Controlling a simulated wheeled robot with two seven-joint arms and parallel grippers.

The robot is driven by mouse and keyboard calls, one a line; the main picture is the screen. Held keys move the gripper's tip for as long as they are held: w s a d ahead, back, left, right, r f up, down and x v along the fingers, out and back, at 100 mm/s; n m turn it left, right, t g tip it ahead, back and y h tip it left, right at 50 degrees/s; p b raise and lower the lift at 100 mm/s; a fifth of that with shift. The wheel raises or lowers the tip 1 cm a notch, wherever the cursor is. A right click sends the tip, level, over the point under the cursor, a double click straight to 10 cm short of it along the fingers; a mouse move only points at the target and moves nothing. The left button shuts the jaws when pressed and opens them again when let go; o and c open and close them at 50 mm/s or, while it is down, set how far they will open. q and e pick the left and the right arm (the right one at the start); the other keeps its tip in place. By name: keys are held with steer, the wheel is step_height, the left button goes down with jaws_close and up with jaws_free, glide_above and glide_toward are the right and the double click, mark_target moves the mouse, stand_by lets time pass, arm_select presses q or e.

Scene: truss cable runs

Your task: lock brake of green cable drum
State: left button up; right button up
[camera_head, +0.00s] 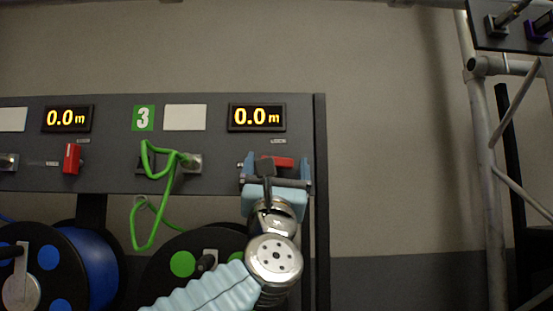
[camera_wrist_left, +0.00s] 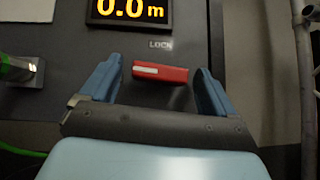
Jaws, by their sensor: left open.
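The green cable drum (camera_head: 182,264) sits below the panel, partly hidden by my left arm. Its green cable (camera_head: 149,219) loops down from a connector on the panel. The red brake lever (camera_wrist_left: 160,73) lies nearly level under the LOCK label, with a white mark at its left end. In the head view the lever (camera_head: 284,162) is partly hidden behind my left gripper (camera_head: 275,166). In the left wrist view my left gripper (camera_wrist_left: 155,85) is open, its blue fingers on either side of the lever, with gaps visible. My right gripper is not in view.
The blue drum (camera_head: 90,265) stands to the left, and its red lever (camera_head: 72,158) is upright. Displays read 0.0 m, including the one (camera_head: 257,117) above my left gripper. A metal truss (camera_head: 487,150) stands at the right, with open space between it and the panel.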

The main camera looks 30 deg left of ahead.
arm_select(q)
steer(key=shift+c, duration=0.3)
steer(key=c, duration=1)
steer(key=shift+m+h, duration=0.6)
steer(key=shift+h, duration=0.1)
steer(key=m+g+h, duration=0.1)
steer(key=m+h, duration=0.3)
steer(key=m, duration=0.2)
steer(key=m+g+h, duration=0.1)
steer(key=m+h, duration=0.4)
steer(key=m, duration=0.1)
steer(key=r+m+g+h+p, duration=0.1)
steer(key=m+h, duration=0.4)
steer(key=m, duration=0.1)
steer(key=shift+s+a+m, duration=0.2)
steer(key=shift+a+m, duration=0.2)
steer(key=shift+d+r+m+g+h, duration=0.15)
steer(key=shift+m+g+h, duration=0.25)
steer(key=shift+m+g, duration=0.9)
